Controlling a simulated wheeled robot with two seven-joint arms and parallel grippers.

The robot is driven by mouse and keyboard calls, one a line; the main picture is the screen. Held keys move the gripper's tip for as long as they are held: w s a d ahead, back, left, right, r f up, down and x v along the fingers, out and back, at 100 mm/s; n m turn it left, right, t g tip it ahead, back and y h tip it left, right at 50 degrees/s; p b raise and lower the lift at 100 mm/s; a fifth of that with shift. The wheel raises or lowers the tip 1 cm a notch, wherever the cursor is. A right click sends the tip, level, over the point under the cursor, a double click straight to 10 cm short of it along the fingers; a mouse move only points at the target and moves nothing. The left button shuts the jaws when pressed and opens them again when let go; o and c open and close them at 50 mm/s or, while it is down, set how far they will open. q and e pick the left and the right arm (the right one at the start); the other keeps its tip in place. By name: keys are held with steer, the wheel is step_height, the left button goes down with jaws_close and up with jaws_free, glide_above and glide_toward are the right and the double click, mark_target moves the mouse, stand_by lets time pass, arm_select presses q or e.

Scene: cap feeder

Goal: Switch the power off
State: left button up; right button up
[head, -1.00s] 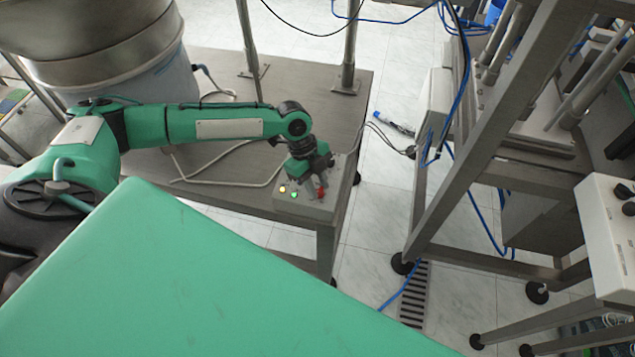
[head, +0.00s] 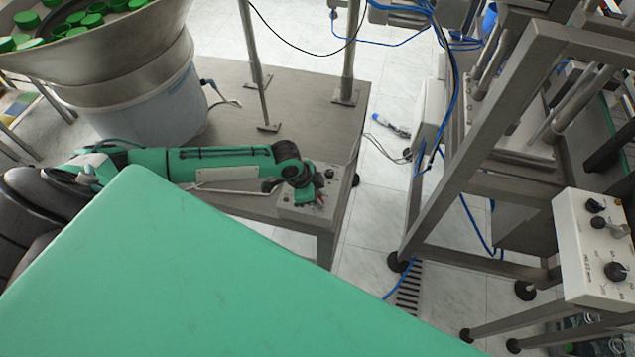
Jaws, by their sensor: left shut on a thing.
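A small grey control box (head: 300,211) sits on the front right corner of the steel table in the head view. A black knob (head: 329,173) stands on its top, and a small red part (head: 320,199) shows at the gripper. My left gripper (head: 316,197) points down over the box. It is shut on the red switch there, though the fingers and wrist hide most of the contact. The small lamps (head: 287,199) at the box's left side look unlit. My right gripper is not in view.
A large steel bowl feeder (head: 95,50) with green caps stands at the upper left. Steel posts (head: 347,55) rise from the table (head: 235,120). A second, white control box (head: 590,250) with black knobs is at the right, beside a steel frame (head: 470,150).

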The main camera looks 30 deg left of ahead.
arm_select(q)
steer(key=shift+s+n+t+y+p, duration=0.1)
steer(key=shift+n+t+y+p, duration=0.3)
steer(key=shift+n+p, duration=1)
steer(key=shift+c, duration=0.2)
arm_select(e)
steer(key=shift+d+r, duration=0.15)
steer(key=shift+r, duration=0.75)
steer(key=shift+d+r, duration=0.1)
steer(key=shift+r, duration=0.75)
arm_select(q)
steer(key=shift+o, duration=0.2)
steer(key=shift+c, duration=0.2)
steer(key=o, duration=1)
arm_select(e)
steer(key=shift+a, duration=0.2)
arm_select(q)
steer(key=shift+s+a+r, duration=0.1)
steer(key=shift+r, duration=0.35)
steer(key=b+v, duration=0.3)
steer(key=v, duration=1)
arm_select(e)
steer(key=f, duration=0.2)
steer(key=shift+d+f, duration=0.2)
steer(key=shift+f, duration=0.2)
